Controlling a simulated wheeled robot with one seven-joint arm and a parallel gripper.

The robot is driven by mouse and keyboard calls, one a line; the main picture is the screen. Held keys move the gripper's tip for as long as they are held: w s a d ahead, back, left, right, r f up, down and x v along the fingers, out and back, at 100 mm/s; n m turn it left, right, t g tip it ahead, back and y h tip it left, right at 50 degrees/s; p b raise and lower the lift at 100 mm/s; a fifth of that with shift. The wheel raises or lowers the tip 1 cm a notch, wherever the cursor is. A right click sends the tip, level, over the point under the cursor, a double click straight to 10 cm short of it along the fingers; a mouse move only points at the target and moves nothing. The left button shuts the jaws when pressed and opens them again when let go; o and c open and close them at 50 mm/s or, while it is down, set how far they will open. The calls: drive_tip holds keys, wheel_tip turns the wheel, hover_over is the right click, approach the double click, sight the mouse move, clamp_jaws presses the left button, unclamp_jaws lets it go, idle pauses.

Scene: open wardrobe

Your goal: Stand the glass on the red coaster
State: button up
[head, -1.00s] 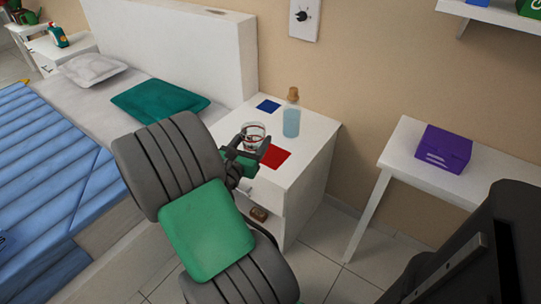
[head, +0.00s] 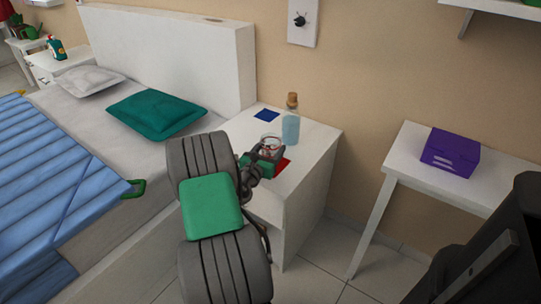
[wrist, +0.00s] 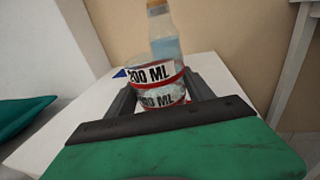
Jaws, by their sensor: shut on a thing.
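The clear glass (head: 268,141) with red bands and a "200 ML" label is held upright over the nightstand top. It also shows in the wrist view (wrist: 153,75). My gripper (head: 266,151) is shut on it, with one dark finger on each side in the wrist view (wrist: 161,92). The red coaster (head: 284,164) lies flat on the nightstand, and my gripper hides most of it in the head view.
A pale blue bottle with a cork (head: 291,128) stands just behind the glass on the white nightstand (head: 315,145). A blue coaster (head: 266,115) lies at the back left. The bed is at left. A purple box (head: 449,152) sits on a white table at right.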

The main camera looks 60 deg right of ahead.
drive_tip(key=shift+f, duration=0.45)
drive_tip(key=o, duration=1.5)
